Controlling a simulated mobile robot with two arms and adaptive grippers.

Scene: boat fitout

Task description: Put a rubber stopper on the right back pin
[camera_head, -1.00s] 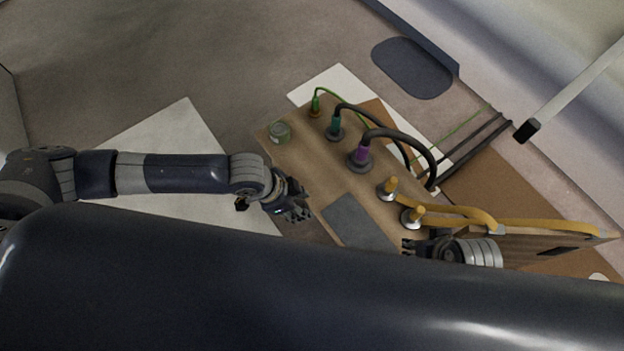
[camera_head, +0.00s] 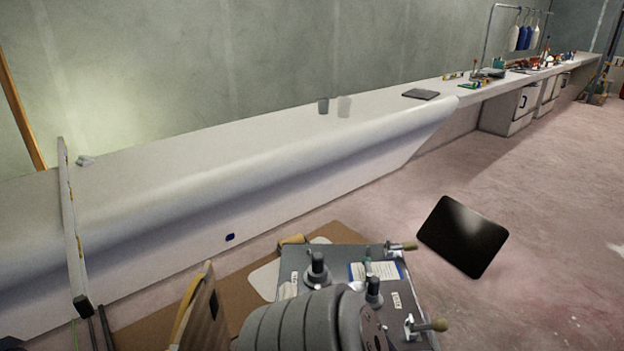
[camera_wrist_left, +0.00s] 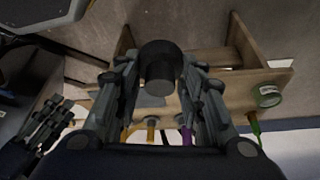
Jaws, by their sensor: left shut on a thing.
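In the left wrist view my left gripper (camera_wrist_left: 159,72) is shut on a black cylindrical stopper (camera_wrist_left: 160,58), held between its two fingers above a wooden box. My right gripper (camera_wrist_left: 48,122) shows dark and partly cut off at the left of that view; how far its fingers are apart is unclear. In the head view a grey box (camera_head: 345,262) has two upright black fittings on top, one farther back on the left (camera_head: 317,266) and one nearer on the right (camera_head: 374,287). I cannot tell whether they are pins or capped pins.
The grey box carries valves with tan handles (camera_head: 428,325) on its right side. A ribbed link of my arm covers its near part. A long white bench (camera_head: 250,165) runs behind. A black panel (camera_head: 463,236) stands right.

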